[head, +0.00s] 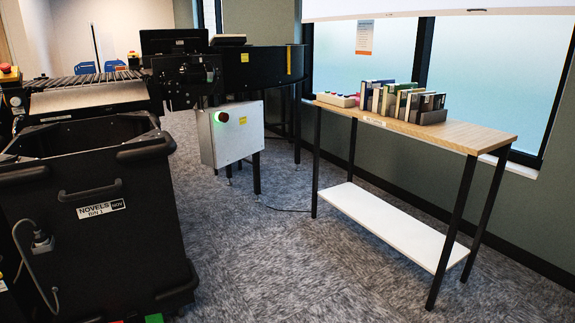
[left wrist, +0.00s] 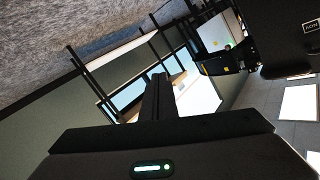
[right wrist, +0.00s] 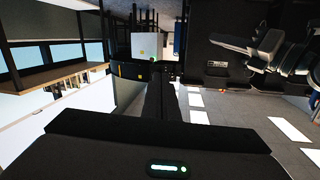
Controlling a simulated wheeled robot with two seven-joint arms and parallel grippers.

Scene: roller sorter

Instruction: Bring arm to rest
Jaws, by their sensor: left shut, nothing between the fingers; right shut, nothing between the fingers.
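In the left wrist view my left gripper (left wrist: 158,78) is shut and empty, its dark fingers together above a housing with a lit green-white strip. In the right wrist view my right gripper (right wrist: 160,80) is also shut and empty, with open space around its fingertips. Neither gripper can be made out in the head view. Both wrist views show the room tilted or upside down. I see nothing touching either pair of fingers.
A black bin (head: 110,240) labelled NOVELS stands close at left below the roller sorter (head: 85,82). A grey control box (head: 232,135) is beyond it. A wooden table (head: 470,134) with books (head: 400,98) stands at right. Carpet (head: 260,255) between is clear.

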